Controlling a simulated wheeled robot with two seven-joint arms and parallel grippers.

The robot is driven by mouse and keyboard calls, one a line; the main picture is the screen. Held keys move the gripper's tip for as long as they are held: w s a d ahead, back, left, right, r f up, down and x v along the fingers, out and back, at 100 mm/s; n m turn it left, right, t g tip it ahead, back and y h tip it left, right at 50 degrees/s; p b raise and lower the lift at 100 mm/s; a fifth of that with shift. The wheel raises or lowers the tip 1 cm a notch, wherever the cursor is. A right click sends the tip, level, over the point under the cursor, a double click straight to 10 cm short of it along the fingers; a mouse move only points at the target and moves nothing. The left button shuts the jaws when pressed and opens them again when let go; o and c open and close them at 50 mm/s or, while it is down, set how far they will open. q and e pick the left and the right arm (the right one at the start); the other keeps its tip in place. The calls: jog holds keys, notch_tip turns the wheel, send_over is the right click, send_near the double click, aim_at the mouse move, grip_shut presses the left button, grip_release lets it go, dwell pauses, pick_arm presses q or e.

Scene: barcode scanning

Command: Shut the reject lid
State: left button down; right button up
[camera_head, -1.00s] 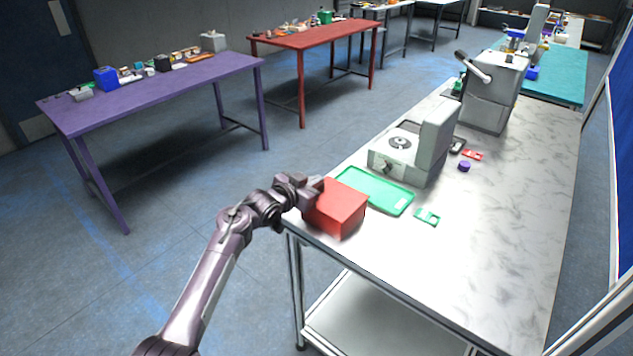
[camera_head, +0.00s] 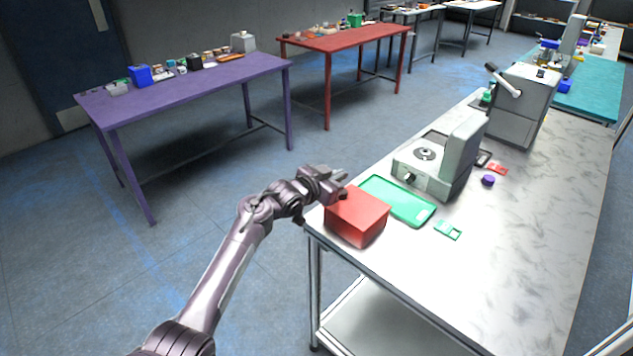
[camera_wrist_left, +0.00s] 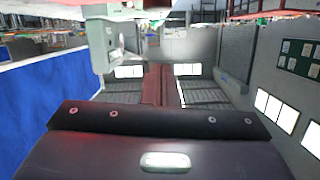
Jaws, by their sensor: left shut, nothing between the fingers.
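The red reject box (camera_head: 352,224) stands at the near left corner of the white marbled table. Its top, the lid (camera_head: 360,207), looks flat and level with the rim, and I see no open gap. My left gripper (camera_head: 343,175) is shut and empty, just behind and above the box's far left top edge. I cannot tell whether it touches the box. In the left wrist view, its dark reddish fingers (camera_wrist_left: 161,75) are together with nothing between them. My right gripper is not in view.
A green tray (camera_head: 425,219) lies right behind the box, with a small green card (camera_head: 447,231) beside it. A grey scale-like machine (camera_head: 452,165) stands beyond. The near right tabletop is clear.

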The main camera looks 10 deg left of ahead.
pick_arm(q)
jog(key=f+b+v, duration=0.1)
jog(key=b+v, duration=0.1)
jog(key=v, duration=0.7)
jog(key=s+a+f+n+g+y, duration=0.15)
jog(key=s+f, duration=0.35)
jog(key=f, duration=0.8)
jog(key=s+a+f+n+g+y, duration=0.15)
jog(key=s+f, duration=0.45)
jog(key=f, duration=0.7)
jog(key=s+f+n+g+y, duration=0.15)
jog(key=s+f, duration=0.35)
jog(key=f, duration=0.8)
jog(key=s+a+f+g+y, duration=0.1)
jog(key=s+f+g, duration=0.1)
jog(key=s+f, duration=0.75)
jog(key=s+a+f+g, duration=0.1)
jog(key=s+f+g, duration=0.35)
jog(key=s, duration=0.75)
jog(key=s+a+f+y, duration=0.1)
jog(key=s+f, duration=0.2)
jog(key=s, duration=0.7)
jog(key=s+a+f+g, duration=0.1)
jog(key=s+f, duration=0.3)
jog(key=s, duration=0.6)
jog(key=shift+f+y+b, duration=0.35)
